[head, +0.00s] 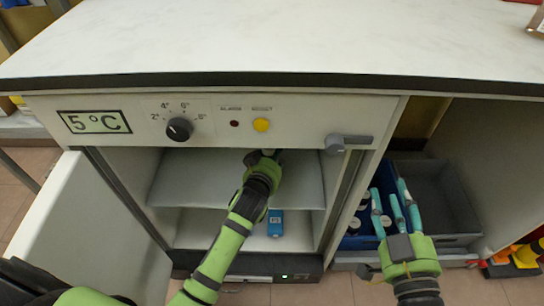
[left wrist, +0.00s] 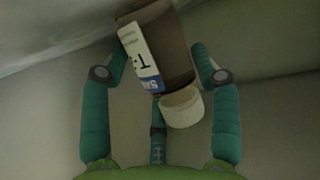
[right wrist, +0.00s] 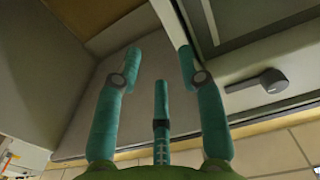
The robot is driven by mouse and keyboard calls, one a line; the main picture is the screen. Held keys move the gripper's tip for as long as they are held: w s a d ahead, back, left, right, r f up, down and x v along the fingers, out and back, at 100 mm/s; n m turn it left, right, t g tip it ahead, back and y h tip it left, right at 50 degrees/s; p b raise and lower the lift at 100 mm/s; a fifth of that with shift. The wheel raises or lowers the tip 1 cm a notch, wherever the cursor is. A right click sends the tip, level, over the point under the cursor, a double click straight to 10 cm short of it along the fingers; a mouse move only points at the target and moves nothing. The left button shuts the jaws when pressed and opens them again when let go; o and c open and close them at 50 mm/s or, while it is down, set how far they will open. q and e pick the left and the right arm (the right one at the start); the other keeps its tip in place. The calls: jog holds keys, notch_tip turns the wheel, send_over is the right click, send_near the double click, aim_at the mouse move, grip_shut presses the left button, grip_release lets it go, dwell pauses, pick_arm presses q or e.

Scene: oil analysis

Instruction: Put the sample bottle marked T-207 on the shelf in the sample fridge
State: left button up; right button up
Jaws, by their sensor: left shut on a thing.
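The sample fridge (head: 210,115) stands open under the white counter, with its door (head: 75,215) swung out to the left. A shelf (head: 180,182) runs across its inside. My left gripper (head: 262,158) reaches into the fridge at shelf height. In the left wrist view it is shut on a brown bottle (left wrist: 168,52) with a white cap (left wrist: 182,108) and a white and blue label. The label shows a "T"; its number is not readable. The bottle looks tilted in that view and is mostly hidden in the head view. My right gripper (head: 400,210) is open and empty, outside the fridge on the right.
A blue box (head: 275,223) sits low inside the fridge, below the shelf. Right of the fridge, a blue crate (head: 352,242) holds several white-capped bottles, with an empty-looking grey bin (head: 447,200) beside it. The counter (head: 270,40) is mostly bare.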

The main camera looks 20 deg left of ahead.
jog(key=shift+r, duration=0.1)
pick_arm(q)
jog(key=o, duration=1.2)
jog(key=shift+o, duration=0.2)
jog(key=shift+s, duration=0.15)
jog(key=p+v, duration=0.2)
jog(key=v, duration=0.3)
jog(key=shift+s+r, duration=0.25)
jog(key=shift+s, duration=0.05)
jog(key=p+v, duration=0.1)
jog(key=v, duration=0.5)
jog(key=shift+p, duration=0.3)
pick_arm(e)
jog(key=s+d+f+g+h, duration=0.1)
jog(key=s+d+f+g, duration=0.1)
jog(key=s+f+g, duration=0.1)
jog(key=s+d+f+m+g+h, duration=0.1)
jog(key=s+d+f+g+h, duration=0.1)
jog(key=f, duration=0.6)
jog(key=s+d+f+g+h, duration=0.1)
jog(key=s+d+f+g, duration=0.2)
jog(key=s+f+g, duration=0.2)
jog(key=shift+s+d+f+m+g, duration=0.25)
jog(key=shift+s+f+m+g, duration=0.15)
jog(key=shift+s+g, duration=0.45)
jog(key=shift+w, duration=0.2)
